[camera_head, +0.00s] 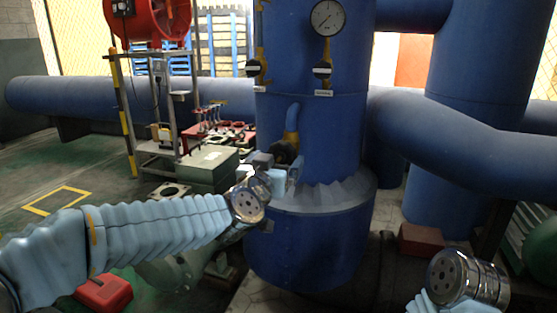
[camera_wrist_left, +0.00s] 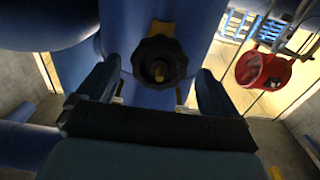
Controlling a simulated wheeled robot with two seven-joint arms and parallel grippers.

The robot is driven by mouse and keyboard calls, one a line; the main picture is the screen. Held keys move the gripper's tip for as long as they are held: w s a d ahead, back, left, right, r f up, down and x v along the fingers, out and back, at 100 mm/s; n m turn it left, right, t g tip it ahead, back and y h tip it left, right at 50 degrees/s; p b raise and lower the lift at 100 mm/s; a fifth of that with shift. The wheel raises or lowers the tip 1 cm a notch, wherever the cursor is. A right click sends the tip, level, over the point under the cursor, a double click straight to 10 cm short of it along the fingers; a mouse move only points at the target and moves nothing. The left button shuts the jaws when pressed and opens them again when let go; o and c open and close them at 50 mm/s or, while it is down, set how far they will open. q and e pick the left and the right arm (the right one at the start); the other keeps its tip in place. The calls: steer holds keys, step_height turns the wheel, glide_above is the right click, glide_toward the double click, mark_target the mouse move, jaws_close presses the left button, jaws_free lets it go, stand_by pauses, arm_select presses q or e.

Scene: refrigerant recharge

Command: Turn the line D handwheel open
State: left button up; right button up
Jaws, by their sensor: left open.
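A black lobed handwheel (camera_head: 284,153) sits on a stub at the side of the large blue vertical vessel, below a blue elbow pipe with a yellow collar. In the left wrist view the handwheel (camera_wrist_left: 160,62) faces me, with a yellow part behind it. My left gripper (camera_head: 278,178) is at the handwheel, partly hiding it in the head view. In the left wrist view its two fingers (camera_wrist_left: 158,70) are apart, one on each side of the handwheel, with visible gaps. No line letter is readable on it. Only my right wrist shows at lower right; its gripper is out of view.
The blue vessel (camera_head: 315,130) stands close beside the left gripper and carries a round gauge (camera_head: 328,17). A metal stand with a red fan (camera_head: 150,20) and a bench with red-handled valves (camera_head: 215,135) stand behind left. A red box (camera_head: 103,292) lies at lower left.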

arm_select(q)
steer(key=shift+w+d, duration=0.2)
steer(key=shift+w, duration=0.4)
steer(key=shift+s, duration=0.15)
steer(key=c, duration=1.1)
steer(key=shift+o, duration=0.2)
steer(key=shift+f+n+b, duration=0.15)
steer(key=shift+n+b, duration=0.35)
steer(key=shift+n, duration=0.1)
steer(key=shift+n+b, duration=0.45)
steer(key=shift+n, duration=0.95)
